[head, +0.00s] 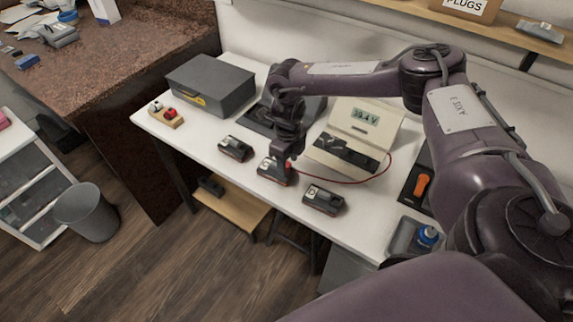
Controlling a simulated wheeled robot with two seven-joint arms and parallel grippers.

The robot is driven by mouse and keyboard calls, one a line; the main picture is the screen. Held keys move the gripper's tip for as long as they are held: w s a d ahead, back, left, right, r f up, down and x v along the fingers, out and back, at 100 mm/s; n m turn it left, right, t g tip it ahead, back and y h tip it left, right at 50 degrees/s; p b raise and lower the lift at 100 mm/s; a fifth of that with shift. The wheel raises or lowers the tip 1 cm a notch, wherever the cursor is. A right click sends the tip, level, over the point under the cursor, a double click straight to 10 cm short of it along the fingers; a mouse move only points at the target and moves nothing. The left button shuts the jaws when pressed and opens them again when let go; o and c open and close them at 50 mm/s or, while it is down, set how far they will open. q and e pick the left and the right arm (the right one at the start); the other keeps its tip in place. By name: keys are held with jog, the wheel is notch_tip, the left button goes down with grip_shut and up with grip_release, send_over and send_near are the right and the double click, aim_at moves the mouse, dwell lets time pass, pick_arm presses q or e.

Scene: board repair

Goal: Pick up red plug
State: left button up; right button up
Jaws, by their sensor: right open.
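The red plug (289,165) shows as a small red spot at the end of a red cable (352,183). It is at the middle board-like unit (270,170) on the white table, partly hidden by my gripper. My right gripper (284,157) points down right at the plug, with its fingertips close to the unit's top. It is open; whether its fingers touch the plug I cannot tell. The cable runs to the beige meter (364,122), which reads about 39.4 V. My left gripper is not in view.
Similar dark units stand left (235,149) and right (323,199) of the middle one. A grey toolbox (211,86) and a wooden block with white and red pieces (166,119) are at the left. An orange-handled tool (421,187) and blue-capped bottle (427,236) are at the right.

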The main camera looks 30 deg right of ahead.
jog(key=shift+f, duration=0.1)
grip_shut()
dwell(0.4)
notch_tip(320, 180, up, 9)
jog(key=b, duration=0.1)
notch_tip(320, 180, up, 11)
jog(key=p, duration=0.3)
send_over(288, 164)
jog(key=shift+a, duration=0.1)
